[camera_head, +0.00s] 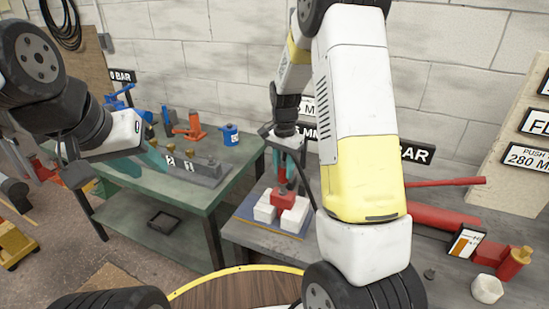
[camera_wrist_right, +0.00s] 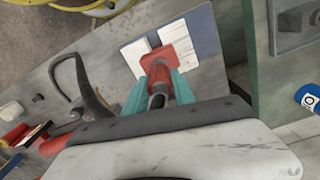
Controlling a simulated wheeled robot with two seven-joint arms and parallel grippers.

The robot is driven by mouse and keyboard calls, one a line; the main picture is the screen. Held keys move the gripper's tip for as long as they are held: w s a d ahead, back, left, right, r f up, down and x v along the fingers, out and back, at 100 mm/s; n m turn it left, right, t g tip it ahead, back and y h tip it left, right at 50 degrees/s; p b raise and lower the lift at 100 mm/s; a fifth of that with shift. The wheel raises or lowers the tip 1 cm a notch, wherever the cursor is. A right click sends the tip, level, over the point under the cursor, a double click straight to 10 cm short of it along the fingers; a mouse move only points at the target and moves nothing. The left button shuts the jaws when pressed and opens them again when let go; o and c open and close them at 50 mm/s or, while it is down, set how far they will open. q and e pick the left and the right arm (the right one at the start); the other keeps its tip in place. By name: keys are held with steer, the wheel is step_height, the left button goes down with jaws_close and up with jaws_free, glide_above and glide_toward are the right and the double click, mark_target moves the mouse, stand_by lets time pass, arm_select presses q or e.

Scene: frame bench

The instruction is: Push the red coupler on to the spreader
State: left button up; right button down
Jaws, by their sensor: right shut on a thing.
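My right gripper (camera_wrist_right: 156,85) has teal fingers shut on the red coupler (camera_wrist_right: 155,62), with a dark hose end (camera_wrist_right: 157,101) between them. In the head view, my right gripper (camera_head: 287,160) points down over the red spreader (camera_head: 283,200), which rests across white blocks. The spreader's red end also shows in the right wrist view (camera_wrist_right: 181,45), just beyond the coupler. The coupler is very close to the spreader; I cannot tell whether they touch. My left gripper (camera_head: 148,164) is over the green bench, teal fingers apart and empty.
The white blocks (camera_head: 264,210) stand on a blue mat on the grey bench. A grey fixture block (camera_head: 195,172) and a blue canister (camera_head: 229,134) are on the green bench (camera_head: 232,160). Red cylinders (camera_head: 440,219) lie to the right. A black hose loop (camera_wrist_right: 62,75) lies near the coupler.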

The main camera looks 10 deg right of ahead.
mark_target(284, 160)
steer(key=shift+f, duration=1.6)
steer(key=c, duration=1)
jaws_free()
steer(key=shift+o, duration=0.2)
steer(key=shift+r, duration=0.15)
step_height(284, 160, up, 7)
steer(key=shift+r, duration=0.25)
